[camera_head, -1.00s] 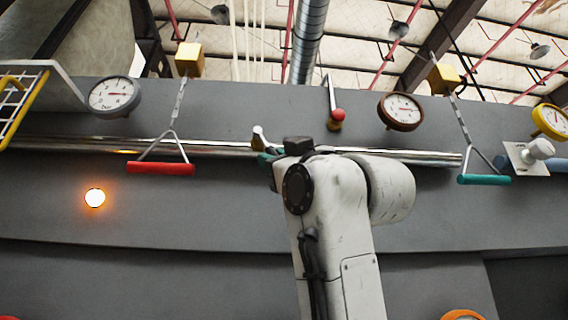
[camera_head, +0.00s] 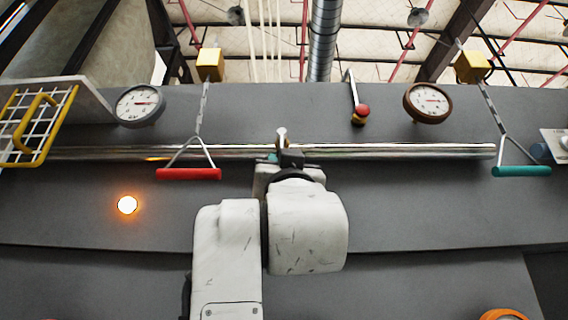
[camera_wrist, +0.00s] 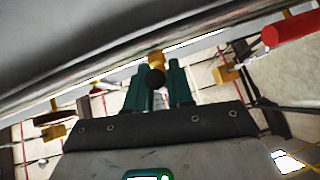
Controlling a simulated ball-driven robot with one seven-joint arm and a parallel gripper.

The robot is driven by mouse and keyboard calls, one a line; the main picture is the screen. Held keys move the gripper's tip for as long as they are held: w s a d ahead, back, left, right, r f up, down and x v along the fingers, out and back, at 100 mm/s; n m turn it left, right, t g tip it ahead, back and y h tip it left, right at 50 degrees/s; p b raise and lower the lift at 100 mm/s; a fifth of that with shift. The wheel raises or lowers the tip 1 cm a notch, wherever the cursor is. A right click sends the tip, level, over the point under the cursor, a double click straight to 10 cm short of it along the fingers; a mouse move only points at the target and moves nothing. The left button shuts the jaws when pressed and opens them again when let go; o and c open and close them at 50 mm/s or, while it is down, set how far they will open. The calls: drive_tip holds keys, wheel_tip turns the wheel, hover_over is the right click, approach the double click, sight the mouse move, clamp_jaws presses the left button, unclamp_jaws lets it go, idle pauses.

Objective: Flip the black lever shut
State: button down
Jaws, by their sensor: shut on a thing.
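The black lever's round black knob (camera_wrist: 156,79) shows in the wrist view, with a yellow mount (camera_wrist: 156,61) just beyond it. My gripper (camera_wrist: 158,84) has its two dark green fingers on either side of the knob and is shut on it. In the head view, a short pale metal stem (camera_head: 282,136) stands up just above my wrist, in front of the chrome pipe. It seems to belong to this lever. The knob and most of my gripper are hidden there behind my arm.
A red-knobbed lever (camera_head: 362,110) is to the right. A red pull handle (camera_head: 188,174) hangs at left and a green one (camera_head: 521,171) at right. The chrome pipe (camera_head: 400,151) runs along the grey wall. A lit orange lamp (camera_head: 127,205) and gauges surround.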

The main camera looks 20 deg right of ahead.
drive_tip(key=shift+a, duration=0.1)
drive_tip(key=c, duration=1.1)
unclamp_jaws()
drive_tip(key=b+v, duration=0.3)
drive_tip(key=v, duration=0.7)
drive_tip(key=shift+s+f+b, duration=0.2)
drive_tip(key=shift+f+b, duration=0.1)
